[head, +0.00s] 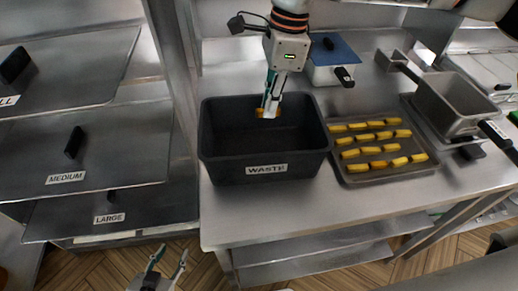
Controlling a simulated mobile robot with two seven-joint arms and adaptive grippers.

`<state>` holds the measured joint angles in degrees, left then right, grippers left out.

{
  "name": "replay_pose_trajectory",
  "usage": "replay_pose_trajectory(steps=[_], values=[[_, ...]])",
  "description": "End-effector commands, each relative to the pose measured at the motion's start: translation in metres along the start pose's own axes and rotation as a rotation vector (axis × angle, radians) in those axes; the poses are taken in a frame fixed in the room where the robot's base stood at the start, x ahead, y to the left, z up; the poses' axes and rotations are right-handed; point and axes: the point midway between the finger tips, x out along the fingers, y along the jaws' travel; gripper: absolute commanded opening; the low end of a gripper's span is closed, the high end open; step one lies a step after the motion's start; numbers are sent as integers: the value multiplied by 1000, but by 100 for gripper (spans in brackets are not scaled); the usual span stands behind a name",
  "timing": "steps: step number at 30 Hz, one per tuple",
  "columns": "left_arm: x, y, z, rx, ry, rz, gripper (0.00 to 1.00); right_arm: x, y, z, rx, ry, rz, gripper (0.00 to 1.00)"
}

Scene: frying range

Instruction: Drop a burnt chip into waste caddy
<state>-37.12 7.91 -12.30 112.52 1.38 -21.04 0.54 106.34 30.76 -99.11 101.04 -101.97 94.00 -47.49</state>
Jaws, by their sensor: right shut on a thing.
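The waste caddy (228,172) is a dark grey open box labelled WASTE, standing on the steel table. My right gripper (269,112) reaches down from the top into the caddy's opening, towards its back side. It is shut on a chip (260,114), of which small orange-yellow parts show beside the fingertips. Whether this chip is burnt cannot be seen. A metal tray (386,177) right of the caddy holds rows of yellow chips (384,164), several with dark ends or patches. My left gripper (168,262) is low at the bottom edge, fingers apart and empty, away from the table.
A grey metal pan (455,105) stands at the right. Left are shelves with dark lids labelled MEDIUM (110,150) and LARGE (140,212). The table's front strip is clear.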

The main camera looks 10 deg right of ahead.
Motion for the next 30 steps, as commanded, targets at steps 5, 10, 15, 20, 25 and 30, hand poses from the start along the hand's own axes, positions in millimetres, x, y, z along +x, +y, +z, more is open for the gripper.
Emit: replay_pose_trajectory(steps=[5,10,15,20,25,30], values=[[3,0,5,1,-2,-1,40,7,0,-1,0,0,0,2],[2,-1,5,2,-2,-1,40,6,0,-1,0,0,-1,2],[2,-1,5,2,-2,-1,40,6,0,-1,0,0,0,30],[2,-1,6,2,-4,-2,40,6,0,-1,0,0,0,30],[2,-1,9,5,-10,-1,40,2,0,-1,1,0,-1,30],[2,-1,8,4,-7,-1,40,-20,-1,-1,1,-1,-4,30]])
